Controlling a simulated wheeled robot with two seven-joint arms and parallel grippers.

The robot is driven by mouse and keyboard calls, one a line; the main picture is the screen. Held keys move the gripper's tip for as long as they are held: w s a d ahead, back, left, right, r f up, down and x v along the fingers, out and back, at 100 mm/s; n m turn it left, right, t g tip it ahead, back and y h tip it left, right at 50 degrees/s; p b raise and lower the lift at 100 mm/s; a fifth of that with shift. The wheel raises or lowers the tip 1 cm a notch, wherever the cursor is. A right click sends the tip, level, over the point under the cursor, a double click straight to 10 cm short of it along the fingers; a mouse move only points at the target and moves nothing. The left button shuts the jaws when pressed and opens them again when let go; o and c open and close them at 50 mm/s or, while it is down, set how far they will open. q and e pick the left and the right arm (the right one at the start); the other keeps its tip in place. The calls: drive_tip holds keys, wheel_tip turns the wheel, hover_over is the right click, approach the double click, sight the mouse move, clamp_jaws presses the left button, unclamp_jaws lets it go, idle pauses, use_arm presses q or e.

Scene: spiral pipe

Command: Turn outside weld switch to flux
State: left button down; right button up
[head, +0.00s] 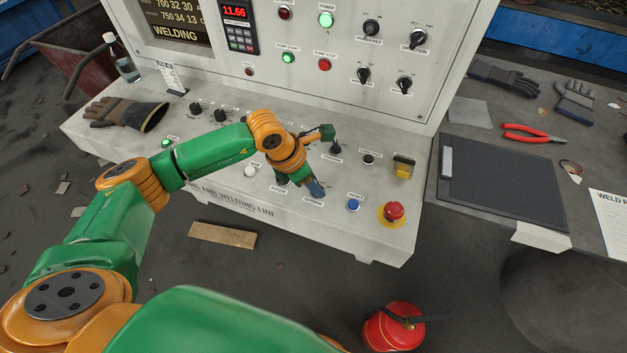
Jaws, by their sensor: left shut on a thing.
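The sloped control desk (250,185) carries several knobs and buttons. My left arm reaches in from the left, and its left gripper (308,184) points down at the desk's front row. It is shut on a switch knob there, which its fingers mostly hide. The small label (313,201) just in front of the fingers is too small to read surely, and the switch's setting cannot be told. A dark knob (282,179) sits just left of the fingers. Another black knob (336,148) stands behind them. My right gripper is not in view.
A blue button (353,205), a red emergency button (393,211) and a yellow switch (403,168) lie right of the gripper. A white knob (250,171) is to its left. A work glove (125,113) lies at the desk's left. The upright panel (300,35) rises behind.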

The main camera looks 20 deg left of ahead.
use_arm(q)
drive_tip(key=shift+w+f+m+b, duration=0.1)
drive_tip(key=shift+f+m+b, duration=0.15)
drive_tip(key=shift+m+b, duration=0.55)
drive_tip(key=m+g+b, duration=0.1)
drive_tip(key=b, duration=0.1)
drive_tip(key=m+h+b, duration=0.1)
drive_tip(key=m+b, duration=0.1)
drive_tip(key=b, duration=0.1)
drive_tip(key=shift+w+a+m+g, duration=0.1)
drive_tip(key=shift+w+m+g, duration=0.05)
drive_tip(key=shift+m+g, duration=0.2)
drive_tip(key=shift+w+r+m+g+b, duration=0.15)
drive_tip(key=shift+m+g+b, duration=0.6)
drive_tip(key=shift+m+b, duration=0.75)
drive_tip(key=shift+r+m, duration=0.1)
drive_tip(key=shift+m, duration=0.25)
drive_tip(key=shift+c, duration=2)
unclamp_jaws()
drive_tip(key=v, duration=0.7)
drive_tip(key=shift+b, duration=0.4)
